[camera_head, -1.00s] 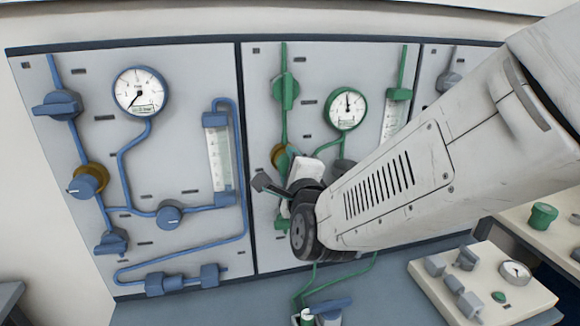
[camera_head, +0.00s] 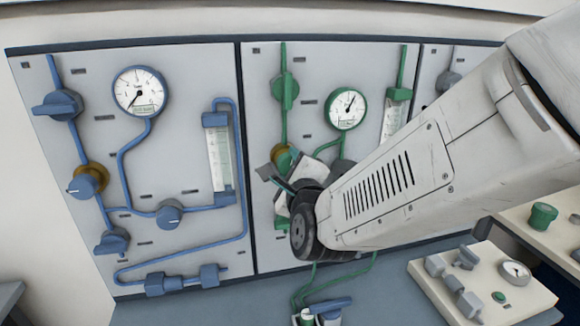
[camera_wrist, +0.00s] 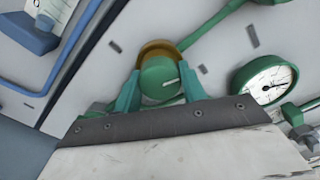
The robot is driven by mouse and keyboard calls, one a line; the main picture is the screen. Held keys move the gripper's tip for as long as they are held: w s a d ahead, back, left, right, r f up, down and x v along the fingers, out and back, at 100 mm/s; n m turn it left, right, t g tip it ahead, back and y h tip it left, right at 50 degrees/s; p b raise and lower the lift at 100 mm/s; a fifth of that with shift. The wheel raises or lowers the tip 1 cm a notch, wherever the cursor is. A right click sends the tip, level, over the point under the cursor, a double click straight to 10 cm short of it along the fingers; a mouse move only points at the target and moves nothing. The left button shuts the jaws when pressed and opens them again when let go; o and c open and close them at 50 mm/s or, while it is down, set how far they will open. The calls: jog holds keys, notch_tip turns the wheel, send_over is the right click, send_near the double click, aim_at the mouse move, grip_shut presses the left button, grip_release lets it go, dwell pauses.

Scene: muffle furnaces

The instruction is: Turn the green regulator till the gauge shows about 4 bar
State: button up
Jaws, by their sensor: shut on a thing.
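The green regulator (camera_wrist: 160,77) is a round knob with a white mark and a brass collar behind it. In the head view it (camera_head: 283,158) is partly hidden by my gripper. My gripper (camera_wrist: 160,90) has its two teal fingers on either side of the knob, shut on it. In the head view my gripper (camera_head: 277,171) reaches the panel from the right. The green gauge (camera_head: 347,107) is round and white-faced, with its needle pointing up and to the right. It also shows tilted in the wrist view (camera_wrist: 265,79); its numbers are too small to read.
A blue-piped panel with a blue gauge (camera_head: 140,92) and a blue regulator (camera_head: 84,183) stands to the left. A green valve (camera_head: 284,90) sits above the regulator. A green-framed flowmeter (camera_head: 394,118) is right of the gauge. A control box (camera_head: 483,285) sits at lower right.

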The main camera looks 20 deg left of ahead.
jog(key=o, duration=1)
jog(key=shift+s, duration=0.15)
jog(key=v, duration=0.7)
jog(key=shift+s+d, duration=0.25)
